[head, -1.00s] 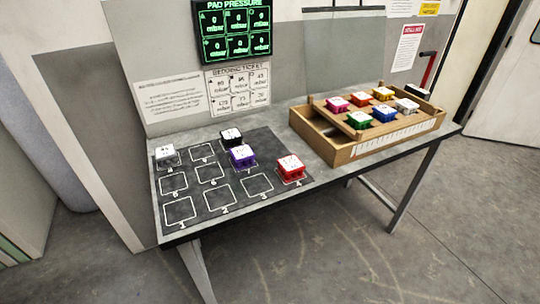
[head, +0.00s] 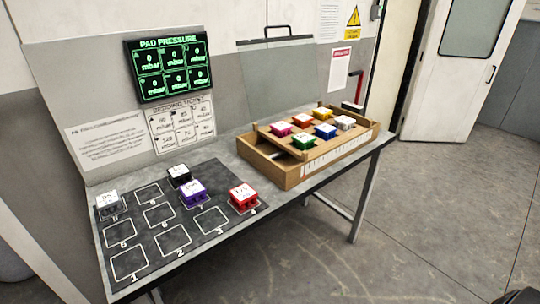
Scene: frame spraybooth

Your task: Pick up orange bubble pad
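The orange bubble pad (head: 302,120) sits in the back row of the wooden tray (head: 290,179), between a pink pad (head: 280,129) and a yellow pad (head: 322,113). It is a small block with a white label on top. In front of it in the tray are a green pad (head: 303,142), a blue pad (head: 325,131) and a white pad (head: 345,122). Neither of my grippers can be made out in the head view.
On the table's dark numbered mat (head: 135,238) stand a white pad (head: 110,204), a black pad (head: 179,175), a purple pad (head: 192,192) and a red pad (head: 243,197). A pressure display (head: 168,67) is behind. Floor at right is clear. An unclear dark shape shows bottom right.

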